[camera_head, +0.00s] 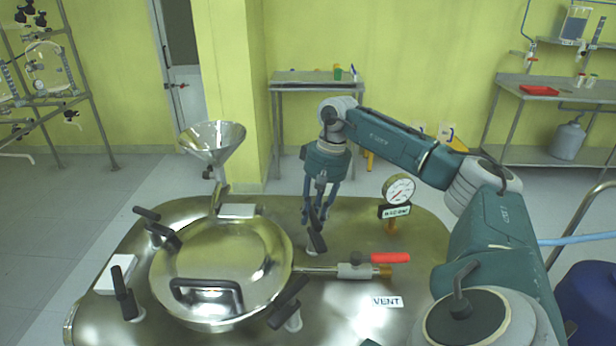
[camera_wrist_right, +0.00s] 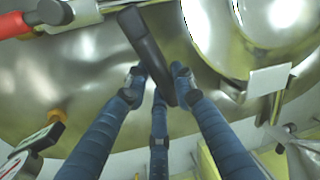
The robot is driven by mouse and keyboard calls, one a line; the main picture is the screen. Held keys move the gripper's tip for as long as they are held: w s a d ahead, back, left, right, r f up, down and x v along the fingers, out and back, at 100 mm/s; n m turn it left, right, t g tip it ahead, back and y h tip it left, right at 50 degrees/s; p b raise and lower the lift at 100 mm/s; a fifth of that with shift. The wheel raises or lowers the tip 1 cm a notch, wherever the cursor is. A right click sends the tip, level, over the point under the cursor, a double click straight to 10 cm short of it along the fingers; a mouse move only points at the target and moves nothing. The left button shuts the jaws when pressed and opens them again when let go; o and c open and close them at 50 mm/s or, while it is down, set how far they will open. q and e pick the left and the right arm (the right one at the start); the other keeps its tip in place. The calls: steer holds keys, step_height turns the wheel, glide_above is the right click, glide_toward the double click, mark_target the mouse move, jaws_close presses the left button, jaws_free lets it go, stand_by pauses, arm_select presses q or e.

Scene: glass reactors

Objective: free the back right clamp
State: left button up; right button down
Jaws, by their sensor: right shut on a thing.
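The back right clamp (camera_head: 317,241) has a black handle and stands beside the round steel lid (camera_head: 220,262) on the reactor top. My right gripper (camera_head: 318,218) reaches down onto it from behind, its blue fingers closed around the handle. In the right wrist view, the black clamp handle (camera_wrist_right: 142,48) runs between the fingertips of my right gripper (camera_wrist_right: 158,86), gripped near its end. My left gripper is not in view.
Other black clamps stand at the back left (camera_head: 158,232), front left (camera_head: 124,292) and front right (camera_head: 290,302). A red-handled valve (camera_head: 390,258), a pressure gauge (camera_head: 399,190) and a steel funnel (camera_head: 212,145) are close by. The lid carries a black handle (camera_head: 207,290).

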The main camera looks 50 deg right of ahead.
steer(key=shift+w+d+r, duration=0.15)
steer(key=shift+w+r, duration=0.15)
steer(key=c, duration=1.5)
jaws_free()
steer(key=shift+f, duration=0.2)
steer(key=v, duration=1.2)
